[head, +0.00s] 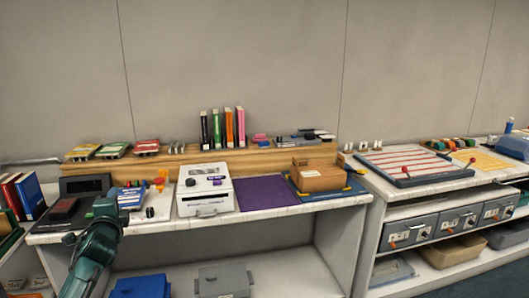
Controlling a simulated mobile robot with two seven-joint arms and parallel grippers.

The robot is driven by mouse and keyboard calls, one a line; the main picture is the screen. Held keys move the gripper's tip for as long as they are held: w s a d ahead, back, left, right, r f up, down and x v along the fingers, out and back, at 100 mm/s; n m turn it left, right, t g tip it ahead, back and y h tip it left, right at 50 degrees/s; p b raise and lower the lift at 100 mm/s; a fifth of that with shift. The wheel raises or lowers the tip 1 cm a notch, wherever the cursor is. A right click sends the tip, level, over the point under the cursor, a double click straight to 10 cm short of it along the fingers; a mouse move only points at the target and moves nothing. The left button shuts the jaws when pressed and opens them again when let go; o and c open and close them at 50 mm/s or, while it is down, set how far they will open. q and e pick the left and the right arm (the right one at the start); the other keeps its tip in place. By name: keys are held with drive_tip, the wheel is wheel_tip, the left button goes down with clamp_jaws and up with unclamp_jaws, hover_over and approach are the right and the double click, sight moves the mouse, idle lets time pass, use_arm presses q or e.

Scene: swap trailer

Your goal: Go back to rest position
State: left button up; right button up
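My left arm, dark green, comes up from the lower left in the head view and stands in front of the left end of the workbench (158,226). Its upper end, with my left gripper (106,204), is by the bench's front edge next to a dark device (70,208). The fingers are too small and unclear to tell whether they are open or shut, and I see nothing clearly held. My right gripper is not in view.
The bench carries a white machine (206,186), a purple mat (262,192) and a cardboard box (318,175). A wooden shelf (190,158) runs behind. A second bench with a striped board (412,164) stands right. Blue (140,287) and grey (224,280) bins sit below.

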use_arm(q)
drive_tip(key=s+d+f+n+g+h, duration=0.1)
drive_tip(key=s+d+f+n+h, duration=0.2)
drive_tip(key=s+d+f+n, duration=0.55)
drive_tip(key=s+d+f+n+g+h, duration=0.3)
drive_tip(key=s+d+f, duration=0.35)
drive_tip(key=f, duration=0.55)
drive_tip(key=s+d+f+h, duration=0.1)
drive_tip(key=s+d+f, duration=0.1)
drive_tip(key=s, duration=0.6)
drive_tip(key=s+d+f+g+h, duration=0.1)
drive_tip(key=s+d, duration=0.3)
drive_tip(key=s, duration=0.4)
drive_tip(key=s+d+f+g+h, duration=0.1)
drive_tip(key=s+d+f, duration=0.2)
drive_tip(key=s, duration=0.5)
drive_tip(key=shift+d+f, duration=0.4)
drive_tip(key=shift+d, duration=0.2)
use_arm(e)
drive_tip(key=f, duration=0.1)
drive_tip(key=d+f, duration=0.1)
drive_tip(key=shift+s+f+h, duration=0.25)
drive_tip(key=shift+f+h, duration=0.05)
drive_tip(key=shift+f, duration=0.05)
